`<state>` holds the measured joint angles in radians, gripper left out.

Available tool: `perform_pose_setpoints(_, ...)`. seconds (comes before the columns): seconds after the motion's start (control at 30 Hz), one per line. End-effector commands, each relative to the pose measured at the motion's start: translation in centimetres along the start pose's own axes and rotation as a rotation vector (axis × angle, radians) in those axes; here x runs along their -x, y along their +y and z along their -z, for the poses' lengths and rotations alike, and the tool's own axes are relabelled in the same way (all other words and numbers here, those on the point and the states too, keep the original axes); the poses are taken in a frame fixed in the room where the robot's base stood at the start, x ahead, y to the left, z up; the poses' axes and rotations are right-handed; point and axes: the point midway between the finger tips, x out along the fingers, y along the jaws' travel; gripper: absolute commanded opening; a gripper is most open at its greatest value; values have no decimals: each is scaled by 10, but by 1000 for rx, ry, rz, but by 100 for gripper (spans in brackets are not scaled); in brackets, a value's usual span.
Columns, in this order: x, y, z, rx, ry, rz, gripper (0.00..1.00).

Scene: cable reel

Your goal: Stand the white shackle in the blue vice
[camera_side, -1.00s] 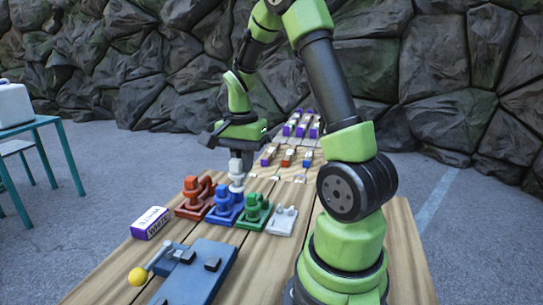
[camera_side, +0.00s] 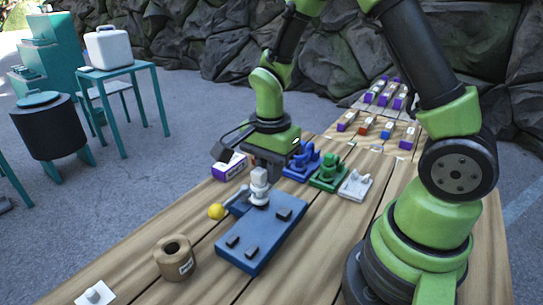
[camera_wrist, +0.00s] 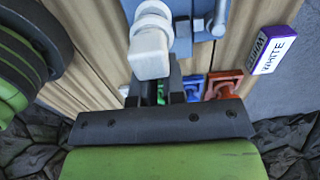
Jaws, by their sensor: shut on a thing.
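The white shackle (camera_side: 259,188) is in my gripper (camera_side: 266,163), which is shut on it; it looks upright in the side view. It also shows in the wrist view (camera_wrist: 150,48), just beyond my gripper's fingers (camera_wrist: 158,84). The blue vice (camera_side: 265,240) is a flat blue-grey plate with small dark blocks and a yellow-knobbed lever (camera_side: 216,211). The shackle is over the vice's far end, near the lever. I cannot tell whether it touches the vice. Part of the vice shows behind it in the wrist view (camera_wrist: 202,15).
Blue (camera_side: 302,165) and green (camera_side: 328,175) fittings and a pale stand (camera_side: 355,186) line up behind the vice. A brown roll (camera_side: 175,260) stands front left.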

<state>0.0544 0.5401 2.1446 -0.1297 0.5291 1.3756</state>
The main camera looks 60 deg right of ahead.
Motion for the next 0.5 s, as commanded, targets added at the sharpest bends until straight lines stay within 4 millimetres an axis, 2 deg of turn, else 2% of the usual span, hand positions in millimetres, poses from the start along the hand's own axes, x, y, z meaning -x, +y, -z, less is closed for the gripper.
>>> perform_pose_setpoints(0.5, -39, 1, 0, -2, 0, -4, 0)
